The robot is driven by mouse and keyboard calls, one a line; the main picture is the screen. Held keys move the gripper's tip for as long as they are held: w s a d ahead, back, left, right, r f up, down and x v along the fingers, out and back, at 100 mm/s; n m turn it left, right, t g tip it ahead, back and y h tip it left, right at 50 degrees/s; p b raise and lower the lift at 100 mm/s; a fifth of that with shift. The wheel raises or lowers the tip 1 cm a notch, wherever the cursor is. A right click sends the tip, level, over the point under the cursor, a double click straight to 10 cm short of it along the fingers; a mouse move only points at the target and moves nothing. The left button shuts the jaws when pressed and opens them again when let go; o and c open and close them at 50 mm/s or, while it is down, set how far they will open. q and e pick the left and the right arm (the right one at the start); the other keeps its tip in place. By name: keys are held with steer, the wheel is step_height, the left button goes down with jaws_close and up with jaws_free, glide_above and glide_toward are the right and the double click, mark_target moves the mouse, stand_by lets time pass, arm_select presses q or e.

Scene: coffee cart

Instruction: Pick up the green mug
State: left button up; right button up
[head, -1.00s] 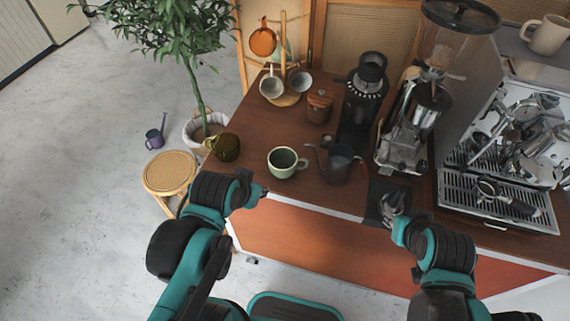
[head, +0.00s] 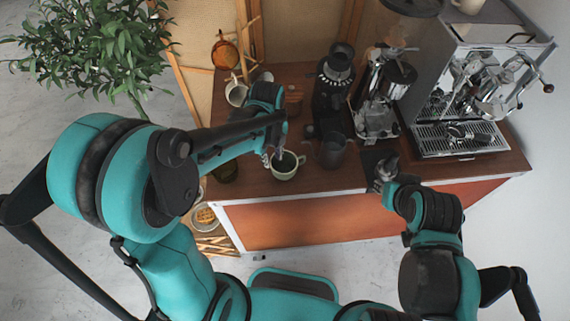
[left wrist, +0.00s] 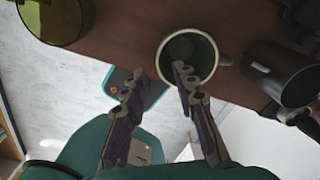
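The green mug (head: 287,168), pale green with a dark inside, stands upright near the counter's front edge. The left wrist view also shows the mug (left wrist: 214,50), with its handle to the right. My left gripper (head: 275,158) is at the mug's left side in the head view. In the left wrist view my left gripper (left wrist: 156,74) is open, one finger overlapping the mug's rim and the other left of it, with nothing held. I cannot tell whether the finger touches the mug. My right gripper (head: 384,178) is over the counter's front right; its fingers are unclear.
An olive glass mug (left wrist: 55,18) is to the left. A grinder (head: 334,85) and an espresso machine (head: 460,130) stand further back and right. The counter's front edge (head: 300,198) is near.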

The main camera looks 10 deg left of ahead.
mark_target(274, 170)
arm_select(q)
steer(key=f, duration=0.2)
steer(key=f+b, duration=0.1)
steer(key=f, duration=0.3)
steer(key=shift+s+d+b, duration=0.3)
steer(key=shift+s+b, duration=0.05)
steer(key=shift+f, duration=0.4)
steer(key=shift+r, duration=0.1)
jaws_close()
